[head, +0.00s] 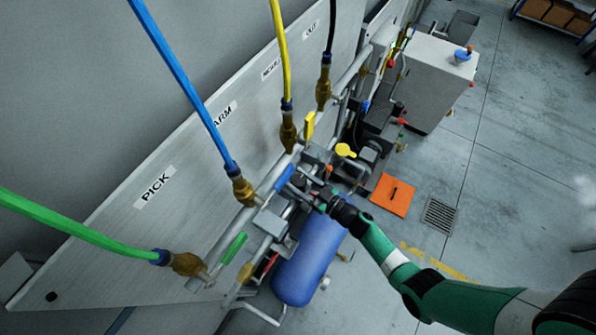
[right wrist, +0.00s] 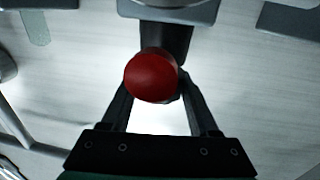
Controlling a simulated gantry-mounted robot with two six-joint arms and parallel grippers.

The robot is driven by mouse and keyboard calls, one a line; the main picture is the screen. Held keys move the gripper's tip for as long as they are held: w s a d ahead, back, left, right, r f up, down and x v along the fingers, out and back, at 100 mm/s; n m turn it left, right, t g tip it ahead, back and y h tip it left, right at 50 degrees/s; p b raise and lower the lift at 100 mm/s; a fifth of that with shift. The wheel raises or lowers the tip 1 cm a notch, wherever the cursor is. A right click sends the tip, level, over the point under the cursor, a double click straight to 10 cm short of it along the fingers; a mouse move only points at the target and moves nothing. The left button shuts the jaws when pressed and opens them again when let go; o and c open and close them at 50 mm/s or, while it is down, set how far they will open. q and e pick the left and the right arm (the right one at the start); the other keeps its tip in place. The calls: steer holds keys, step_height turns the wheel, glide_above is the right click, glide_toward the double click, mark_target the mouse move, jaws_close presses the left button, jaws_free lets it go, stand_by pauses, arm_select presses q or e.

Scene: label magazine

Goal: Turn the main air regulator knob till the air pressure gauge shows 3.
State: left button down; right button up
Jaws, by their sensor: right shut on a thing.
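A red round knob (right wrist: 152,76) on a dark stem shows in the right wrist view, below a grey bracket. My right gripper (right wrist: 155,92) has a finger on each side of it and is shut on it. In the head view my right gripper (head: 320,198) is at the pipework above the blue tank, and its fingers and the knob are too small there to make out. I cannot make out the pressure gauge or its reading in either view. My left gripper is not in view.
A wall panel carries green (head: 75,229), blue (head: 182,85) and yellow (head: 281,48) hoses with brass fittings. A blue tank (head: 308,262) lies under the pipework. An orange plate (head: 393,195) and a floor drain (head: 438,215) are to the right, with open floor beyond.

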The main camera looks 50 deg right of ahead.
steer(key=shift+r+n+y, duration=0.25)
steer(key=shift+n+y, duration=0.25)
steer(key=shift+y, duration=0.5)
steer(key=o, duration=1.1)
steer(key=shift+c, duration=0.2)
steer(key=o, duration=0.3)
steer(key=shift+s+f, duration=0.1)
steer(key=shift+f, duration=0.05)
steer(key=s, duration=0.3)
steer(key=s+d+p, duration=0.1)
steer(key=s, duration=0.3)
steer(key=s+d+p, duration=0.1)
steer(key=s, duration=0.3)
steer(key=shift+s+d, duration=0.1)
steer(key=shift+s, duration=0.1)
